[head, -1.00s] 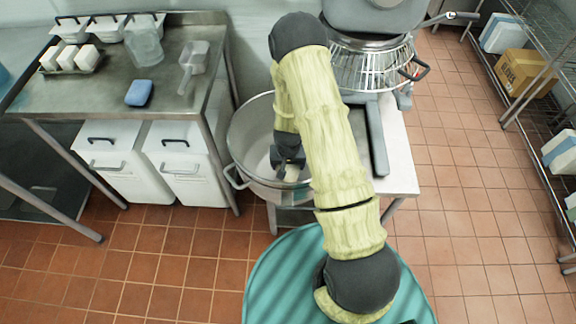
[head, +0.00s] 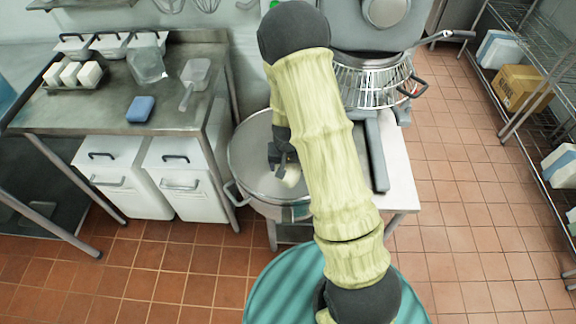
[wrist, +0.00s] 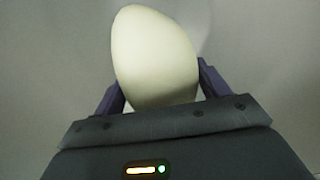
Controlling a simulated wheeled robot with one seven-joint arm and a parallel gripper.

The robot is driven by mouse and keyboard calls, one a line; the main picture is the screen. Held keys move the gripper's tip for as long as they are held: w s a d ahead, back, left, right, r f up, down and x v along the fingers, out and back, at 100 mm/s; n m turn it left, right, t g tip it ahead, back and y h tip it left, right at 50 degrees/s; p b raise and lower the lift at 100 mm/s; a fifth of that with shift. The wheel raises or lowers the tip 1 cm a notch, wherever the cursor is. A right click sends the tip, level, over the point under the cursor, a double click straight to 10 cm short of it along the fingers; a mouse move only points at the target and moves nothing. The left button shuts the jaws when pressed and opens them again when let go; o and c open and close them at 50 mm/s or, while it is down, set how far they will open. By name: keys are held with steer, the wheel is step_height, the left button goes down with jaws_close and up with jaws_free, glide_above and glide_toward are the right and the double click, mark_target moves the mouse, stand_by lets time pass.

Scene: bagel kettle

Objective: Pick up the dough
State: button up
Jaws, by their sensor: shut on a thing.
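The pale, smooth, egg-shaped dough (wrist: 155,55) is between the two dark fingers of my gripper (wrist: 160,88) in the wrist view, and it sticks out past them. The gripper is shut on it. In the head view, my gripper (head: 284,163) points down over the large round metal bowl (head: 245,165), with the dough (head: 291,178) showing small and pale at its tips. My arm covers the bowl's right part. I cannot tell the exact height of the dough over the bowl's bottom.
A steel table (head: 100,108) with a blue sponge (head: 141,108), a clear scoop (head: 193,80) and containers stands at left. White bins (head: 185,165) stand under it. A mixer (head: 372,75) stands behind the bowl. Wire shelving (head: 520,85) is at right. Tiled floor between is open.

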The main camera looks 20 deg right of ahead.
steer(key=shift+r, duration=0.1)
stand_by(0.3)
step_height(320, 180, up, 16)
steer(key=p, duration=1.6)
steer(key=shift+r, duration=0.15)
stand_by(0.7)
steer(key=shift+w, duration=0.1)
stand_by(0.4)
